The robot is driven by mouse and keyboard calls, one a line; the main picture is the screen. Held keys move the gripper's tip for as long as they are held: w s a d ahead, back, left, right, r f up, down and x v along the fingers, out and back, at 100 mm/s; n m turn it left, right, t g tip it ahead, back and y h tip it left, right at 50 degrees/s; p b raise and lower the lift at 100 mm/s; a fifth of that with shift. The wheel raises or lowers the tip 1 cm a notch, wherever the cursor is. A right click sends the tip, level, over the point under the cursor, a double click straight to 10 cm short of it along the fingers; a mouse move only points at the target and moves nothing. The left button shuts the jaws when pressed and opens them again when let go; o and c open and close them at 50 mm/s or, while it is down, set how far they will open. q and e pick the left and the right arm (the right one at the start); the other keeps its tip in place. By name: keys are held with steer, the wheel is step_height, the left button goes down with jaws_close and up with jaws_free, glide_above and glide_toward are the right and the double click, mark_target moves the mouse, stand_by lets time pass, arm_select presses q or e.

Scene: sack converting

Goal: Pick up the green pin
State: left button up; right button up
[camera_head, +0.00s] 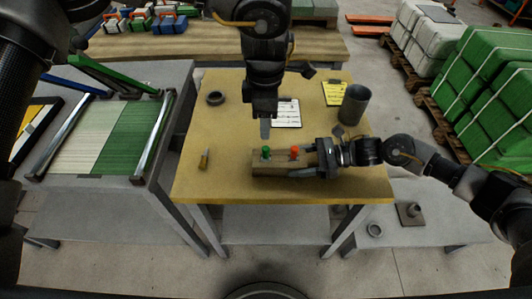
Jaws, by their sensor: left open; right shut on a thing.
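The green pin (265,151) stands upright at the left part of a wooden block (272,169) on the yellow-topped table (225,185). A red-orange pin (294,151) stands in the same block, to its right. My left gripper (265,130) points down just above and behind the green pin in the picture. It is open but seen nearly edge-on, so the gap between its fingers hardly shows. It appears apart from the pin. My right gripper (313,157) is shut on the right end of the block. The lower parts of both pins are hidden in the block.
A grey cup (354,104), a yellow card (333,93) and a white sheet (287,113) are toward the back right. The table's front left is clear.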

mark_target(266, 148)
arm_select(q)
steer(key=shift+w+d+f, duration=0.1)
steer(key=shift+w+f, duration=0.05)
steer(key=shift+f, duration=5.85)
jaws_close()
steer(key=shift+r, duration=5.05)
arm_select(e)
steer(key=o, duration=1.3)
